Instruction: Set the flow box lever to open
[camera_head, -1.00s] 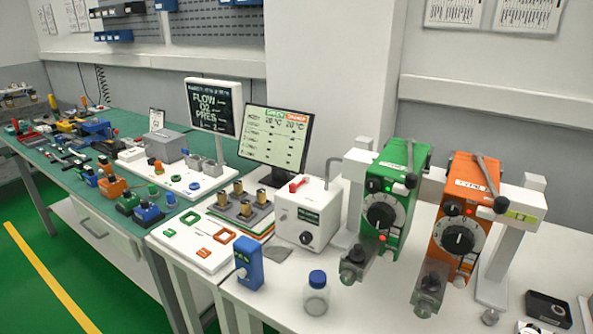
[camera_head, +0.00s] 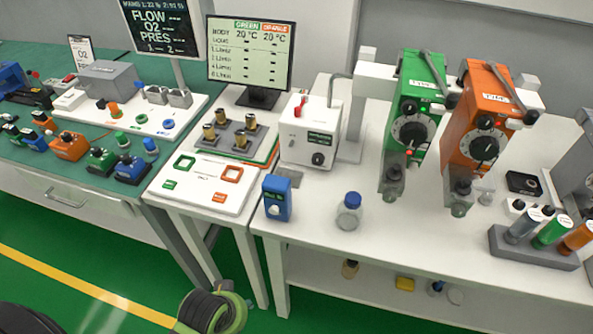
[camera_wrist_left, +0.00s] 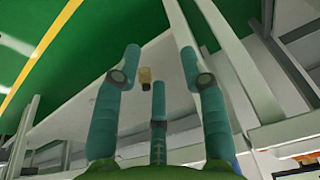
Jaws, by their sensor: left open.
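The flow box appears to be the white box (camera_head: 311,136) on the white bench, below and right of the monitor. A red lever (camera_head: 300,107) stands upright or slightly tilted on its top left part; its exact setting is too small to tell. A dark knob and a small dark label are on the box's front. My left gripper (camera_wrist_left: 159,65) is open in the left wrist view, its teal fingers spread with nothing between them. The flow box and lever cannot be made out in that view. My right gripper is not in view.
A blue device (camera_head: 277,199) and a blue-capped jar (camera_head: 348,212) stand near the bench's front edge. Green (camera_head: 413,115) and orange (camera_head: 483,125) vaporizers hang right of the box. The monitor (camera_head: 250,57) stands behind left. A lower shelf (camera_head: 375,286) holds small bottles.

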